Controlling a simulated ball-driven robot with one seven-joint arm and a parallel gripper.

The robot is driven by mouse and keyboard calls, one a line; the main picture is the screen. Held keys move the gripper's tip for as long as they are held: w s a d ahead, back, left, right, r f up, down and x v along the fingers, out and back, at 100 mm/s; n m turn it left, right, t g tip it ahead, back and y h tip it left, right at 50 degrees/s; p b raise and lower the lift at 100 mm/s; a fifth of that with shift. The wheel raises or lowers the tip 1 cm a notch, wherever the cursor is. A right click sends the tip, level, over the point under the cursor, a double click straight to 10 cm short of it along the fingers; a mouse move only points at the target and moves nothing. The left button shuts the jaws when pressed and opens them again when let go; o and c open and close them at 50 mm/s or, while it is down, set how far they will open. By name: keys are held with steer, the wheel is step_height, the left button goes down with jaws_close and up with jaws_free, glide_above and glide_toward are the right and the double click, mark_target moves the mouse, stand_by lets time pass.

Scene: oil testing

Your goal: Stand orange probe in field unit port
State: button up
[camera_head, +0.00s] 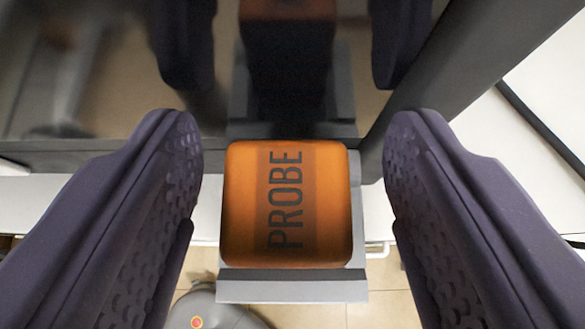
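The orange probe (287,204) has a rounded, boxy top with the dark word PROBE on it. It sits in a grey holder (292,286) against a dark glossy panel. My gripper (293,150) is open, with one dark purple finger on each side of the probe. A gap shows between the probe and each finger, so neither touches it. The probe's lower part is hidden beneath its top. I cannot tell whether the grey holder is the field unit port.
The dark glossy panel (110,85) stands just beyond the probe and mirrors the probe and fingers. A grey frame edge (455,55) runs up at the right. White surfaces (540,130) lie right. Tiled floor (390,295) shows below, with a grey rounded object bearing a red button.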

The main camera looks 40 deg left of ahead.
steer(key=shift+r, duration=0.1)
steer(key=shift+s+d+r, duration=0.1)
steer(key=shift+r, duration=0.15)
steer(key=p+v, duration=0.1)
steer(key=v, duration=1)
steer(key=shift+s, duration=0.35)
steer(key=shift+d+r, duration=0.1)
